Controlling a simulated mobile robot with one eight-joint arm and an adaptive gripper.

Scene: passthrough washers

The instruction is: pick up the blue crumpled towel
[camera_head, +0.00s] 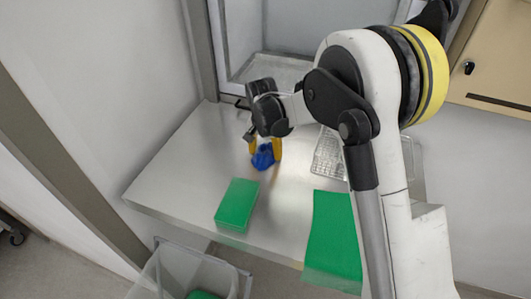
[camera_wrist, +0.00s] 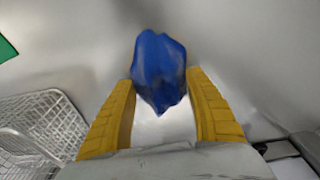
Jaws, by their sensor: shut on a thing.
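The blue crumpled towel (camera_head: 263,157) is between the yellow fingers of my gripper (camera_head: 264,147), over the steel table (camera_head: 185,165). In the wrist view the towel (camera_wrist: 159,68) is bunched between the tips of my gripper (camera_wrist: 160,98), with both fingers against its sides. My gripper is shut on the towel. The head view does not clearly show whether the towel's underside touches the table.
A green block (camera_head: 237,204) lies near the table's front edge, and a green cloth (camera_head: 332,232) hangs over that edge. A wire basket (camera_head: 328,155), also in the wrist view (camera_wrist: 42,125), stands right of my gripper. A clear bin (camera_head: 172,272) stands below the table.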

